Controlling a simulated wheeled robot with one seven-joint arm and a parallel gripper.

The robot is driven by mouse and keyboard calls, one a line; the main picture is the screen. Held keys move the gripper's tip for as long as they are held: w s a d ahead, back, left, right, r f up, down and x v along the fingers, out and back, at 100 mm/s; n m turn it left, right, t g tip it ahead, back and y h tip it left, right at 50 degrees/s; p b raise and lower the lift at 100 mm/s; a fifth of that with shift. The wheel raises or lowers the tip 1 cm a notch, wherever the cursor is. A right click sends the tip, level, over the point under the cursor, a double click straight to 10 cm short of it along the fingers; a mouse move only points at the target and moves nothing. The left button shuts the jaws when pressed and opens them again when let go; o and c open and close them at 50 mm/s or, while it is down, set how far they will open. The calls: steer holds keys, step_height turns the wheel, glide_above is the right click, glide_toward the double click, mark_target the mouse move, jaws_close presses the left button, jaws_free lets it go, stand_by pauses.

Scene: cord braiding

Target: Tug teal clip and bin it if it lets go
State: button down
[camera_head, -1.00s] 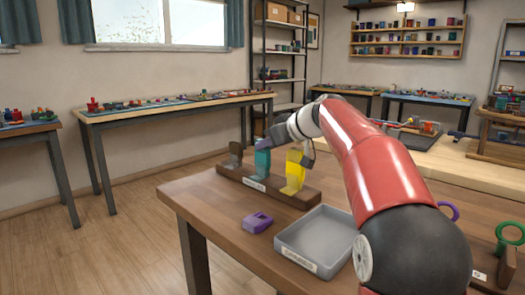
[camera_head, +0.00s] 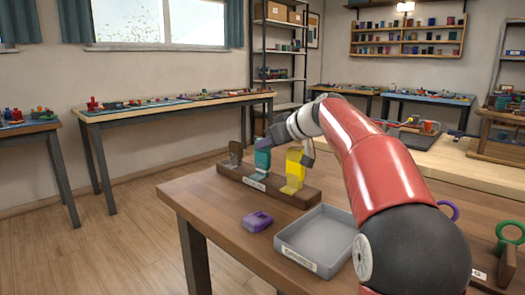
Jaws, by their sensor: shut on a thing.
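A teal clip (camera_head: 263,161) stands upright on a brown wooden bar (camera_head: 242,178) at the back left of the table. My gripper (camera_head: 268,144) is shut on the top of the teal clip. The clip still meets the bar at its lower end. The exact contact of the fingers is small and partly hidden. A grey tray (camera_head: 316,232) with a label on its front sits on the table in front of the bar and looks empty.
A yellow clip (camera_head: 294,170) stands close to the right of the teal one, and a brown clip (camera_head: 236,152) to its left. A purple clip (camera_head: 257,220) lies loose left of the tray. A green ring (camera_head: 509,231) is at the far right.

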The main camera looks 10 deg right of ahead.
steer(key=shift+r, duration=0.1)
steer(key=c, duration=1)
jaws_free()
steer(key=shift+b+v, duration=0.45)
steer(key=shift+v, duration=2.5)
